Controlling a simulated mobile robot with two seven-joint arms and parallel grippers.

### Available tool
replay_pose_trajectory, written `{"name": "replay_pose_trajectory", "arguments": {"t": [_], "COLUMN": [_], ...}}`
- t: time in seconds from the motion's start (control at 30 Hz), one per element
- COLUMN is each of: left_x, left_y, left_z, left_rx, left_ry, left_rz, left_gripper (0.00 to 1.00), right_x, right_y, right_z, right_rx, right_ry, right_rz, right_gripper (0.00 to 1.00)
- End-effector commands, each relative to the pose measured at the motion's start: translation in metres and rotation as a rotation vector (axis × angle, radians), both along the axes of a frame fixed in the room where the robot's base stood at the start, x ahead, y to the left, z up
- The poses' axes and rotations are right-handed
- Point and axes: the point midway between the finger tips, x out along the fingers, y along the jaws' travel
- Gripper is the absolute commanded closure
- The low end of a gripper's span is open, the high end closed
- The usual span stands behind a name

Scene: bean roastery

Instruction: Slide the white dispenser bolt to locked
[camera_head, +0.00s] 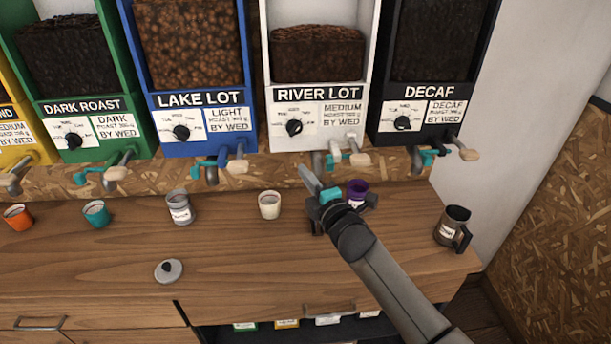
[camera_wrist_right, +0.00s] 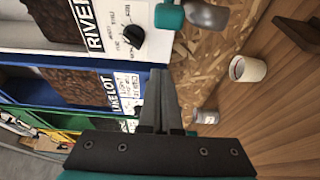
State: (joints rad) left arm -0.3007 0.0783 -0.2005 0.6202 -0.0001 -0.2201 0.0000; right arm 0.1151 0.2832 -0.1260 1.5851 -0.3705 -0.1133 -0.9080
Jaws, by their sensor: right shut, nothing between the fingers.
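The white dispenser (camera_head: 317,105), labelled RIVER LOT, is on the back wall between the blue and black ones. Its pale metal spout (camera_head: 335,147), a small teal piece and a light-coloured knob (camera_head: 360,160) show under its front. Which end the bolt stands at is too small to tell. My right gripper (camera_head: 308,172) is shut and empty, just below and left of that spout, apart from it. In the right wrist view the shut fingers (camera_wrist_right: 158,90) point toward the white dispenser's lower front (camera_wrist_right: 125,30), with a teal piece (camera_wrist_right: 169,16) beyond them. My left gripper is out of view.
A cream cup (camera_head: 269,206) and a purple cup (camera_head: 357,188) stand on the wooden counter (camera_head: 230,240) near my right gripper. A dark jug (camera_head: 453,226) stands at the right end. A grey lid (camera_head: 168,270) lies at front left. The counter's front middle is clear.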

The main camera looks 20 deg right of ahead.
Motion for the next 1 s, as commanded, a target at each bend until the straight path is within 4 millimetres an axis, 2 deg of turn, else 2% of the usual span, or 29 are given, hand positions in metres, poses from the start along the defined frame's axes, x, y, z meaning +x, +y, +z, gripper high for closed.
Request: {"name": "replay_pose_trajectory", "arguments": {"t": [0.1, 0.17, 0.37, 0.5, 0.7, 1.0], "left_x": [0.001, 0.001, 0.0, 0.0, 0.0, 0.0], "left_y": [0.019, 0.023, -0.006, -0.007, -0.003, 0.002], "left_z": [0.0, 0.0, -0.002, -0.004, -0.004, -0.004], "left_rx": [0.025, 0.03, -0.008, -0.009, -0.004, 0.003], "left_ry": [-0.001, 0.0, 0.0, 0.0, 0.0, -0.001], "left_rz": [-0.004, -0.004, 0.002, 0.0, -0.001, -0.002], "left_gripper": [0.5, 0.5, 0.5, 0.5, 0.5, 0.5], "right_x": [-0.023, -0.033, -0.063, -0.079, -0.091, -0.093], "right_y": [-0.001, -0.002, -0.003, -0.004, -0.005, -0.005], "right_z": [-0.003, -0.003, -0.002, -0.002, -0.001, -0.001], "right_rx": [-0.002, -0.002, 0.0, -0.001, -0.001, -0.001], "right_ry": [0.006, 0.006, 0.004, 0.004, 0.003, 0.003], "right_rz": [0.0, -0.001, 0.001, 0.001, 0.001, 0.0], "right_gripper": [1.0, 1.0, 1.0, 1.0, 1.0, 1.0]}}
